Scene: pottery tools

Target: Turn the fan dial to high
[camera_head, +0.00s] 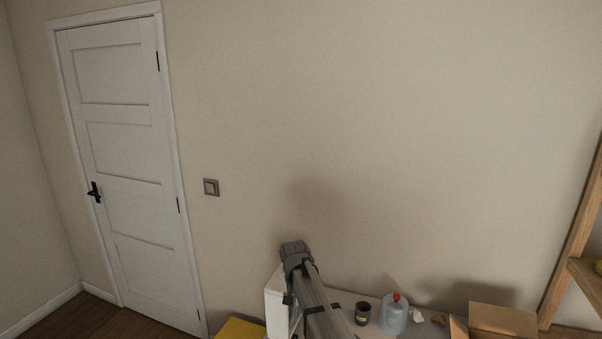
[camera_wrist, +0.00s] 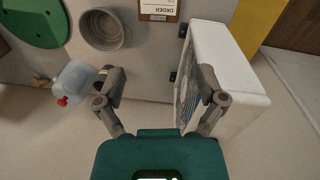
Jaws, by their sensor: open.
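A white box-shaped unit (camera_wrist: 228,68) stands at the right in the wrist view, with a blue patterned panel on its left face and two small black parts, perhaps knobs (camera_wrist: 182,31), on that same side. I cannot tell which is the fan dial or read any setting. The unit (camera_head: 274,300) also shows at the bottom of the head view, partly behind my arm. My gripper (camera_wrist: 160,74) is open and empty in the wrist view. Its right finger overlaps the patterned panel, and I cannot tell if it touches.
A translucent jug (camera_wrist: 76,82) with a red top, a grey pot (camera_wrist: 104,30), a green object (camera_wrist: 36,20) and an order board (camera_wrist: 158,9) are on the table. A dark cup (camera_head: 362,313) and a cardboard box (camera_head: 502,319) stand farther right. The wall is close behind.

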